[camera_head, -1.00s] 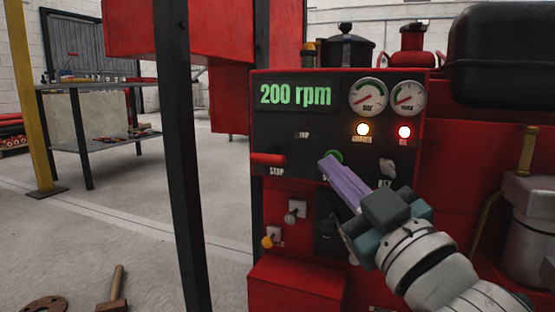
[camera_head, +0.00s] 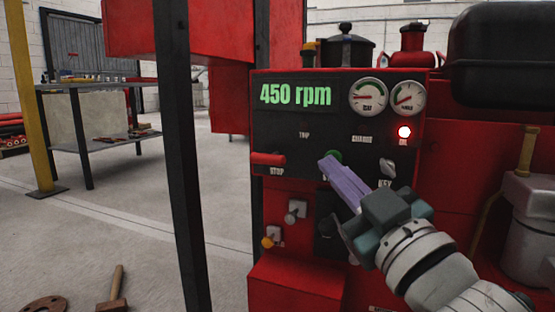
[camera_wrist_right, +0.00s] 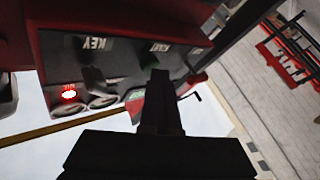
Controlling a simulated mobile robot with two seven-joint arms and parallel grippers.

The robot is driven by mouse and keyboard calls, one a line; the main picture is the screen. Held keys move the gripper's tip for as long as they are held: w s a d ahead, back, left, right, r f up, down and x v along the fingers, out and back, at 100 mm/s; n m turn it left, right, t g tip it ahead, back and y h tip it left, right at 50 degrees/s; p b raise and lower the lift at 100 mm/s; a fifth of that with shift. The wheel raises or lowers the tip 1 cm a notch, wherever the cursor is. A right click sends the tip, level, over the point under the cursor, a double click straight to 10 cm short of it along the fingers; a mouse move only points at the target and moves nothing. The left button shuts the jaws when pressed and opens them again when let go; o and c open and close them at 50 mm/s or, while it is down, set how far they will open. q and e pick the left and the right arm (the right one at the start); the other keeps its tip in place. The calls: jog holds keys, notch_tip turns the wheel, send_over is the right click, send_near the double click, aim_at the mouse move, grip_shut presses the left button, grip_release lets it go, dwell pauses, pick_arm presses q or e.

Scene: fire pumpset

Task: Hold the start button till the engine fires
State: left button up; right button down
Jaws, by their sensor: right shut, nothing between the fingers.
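The green start button (camera_head: 335,156) is on the dark panel of the red engine cabinet (camera_head: 340,88), mostly hidden behind my gripper's fingertips. My right gripper (camera_head: 326,165) is shut with nothing between its fingers, its tips at the button; whether it is pressed in is hidden. In the right wrist view the fingers (camera_wrist_right: 159,80) point at the panel by the green button (camera_wrist_right: 148,60). The display (camera_head: 295,95) reads 450 rpm. The red OIL lamp (camera_head: 404,132) is lit, and the CHARGE lamp is dark. My left gripper is not in view.
A red STOP lever (camera_head: 268,159) sticks out left of the button. The key switch (camera_head: 388,168) is at the right. Two gauges (camera_head: 368,97) sit above. A dark post (camera_head: 178,160) stands left of the cabinet. A hammer (camera_head: 115,290) lies on the floor at lower left.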

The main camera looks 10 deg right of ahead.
jog(key=shift+s, duration=0.1)
dwell(0.4)
jog(key=shift+s+a+p, duration=0.45)
jog(key=shift+s, duration=0.15)
jog(key=s+a+p, duration=0.1)
jog(key=s, duration=0.1)
jog(key=s+a, duration=0.1)
jog(key=s, duration=0.1)
jog(key=shift+a+p, duration=0.4)
